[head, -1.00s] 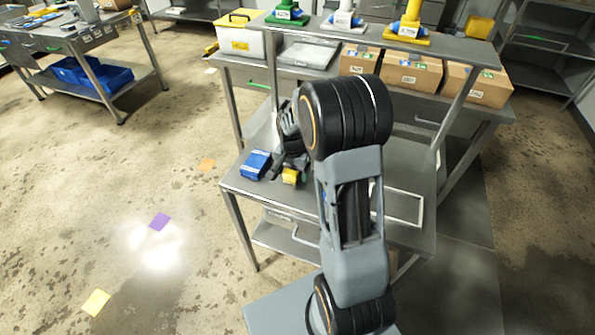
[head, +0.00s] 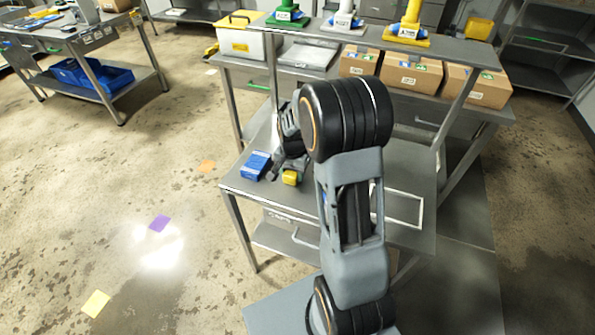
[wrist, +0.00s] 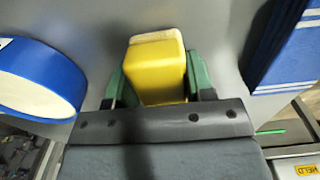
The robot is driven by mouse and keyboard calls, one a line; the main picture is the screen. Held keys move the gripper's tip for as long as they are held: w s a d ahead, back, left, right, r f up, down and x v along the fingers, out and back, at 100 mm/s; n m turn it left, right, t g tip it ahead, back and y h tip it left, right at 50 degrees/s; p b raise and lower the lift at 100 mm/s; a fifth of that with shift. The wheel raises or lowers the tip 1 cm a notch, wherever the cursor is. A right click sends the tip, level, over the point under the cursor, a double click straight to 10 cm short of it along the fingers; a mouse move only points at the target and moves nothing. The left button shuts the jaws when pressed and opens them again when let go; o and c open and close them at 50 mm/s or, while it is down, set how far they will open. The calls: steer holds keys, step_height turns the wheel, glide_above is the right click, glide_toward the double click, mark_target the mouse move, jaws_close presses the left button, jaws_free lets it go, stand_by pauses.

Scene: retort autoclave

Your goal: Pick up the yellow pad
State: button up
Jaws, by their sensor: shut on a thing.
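The yellow pad (wrist: 158,72) is a small block with a paler end face, seen in the wrist view between the green fingers of my gripper (wrist: 157,78). My gripper is shut on it, one finger against each side. My arm hides part of the gripper. I cannot tell whether the pad still touches the table.
A blue box (head: 255,165) lies just left of my gripper; a blue-rimmed round thing (wrist: 45,80) is close in the wrist view. Cardboard boxes (head: 411,75) stand on the bench behind. A white outlined rectangle (head: 398,208) marks bare table to the right.

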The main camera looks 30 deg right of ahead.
steer(key=shift+r, duration=0.65)
steer(key=s+r, duration=1.1)
steer(key=s, duration=0.3)
steer(key=shift+a+r+b, duration=0.15)
steer(key=shift+r+b, duration=0.15)
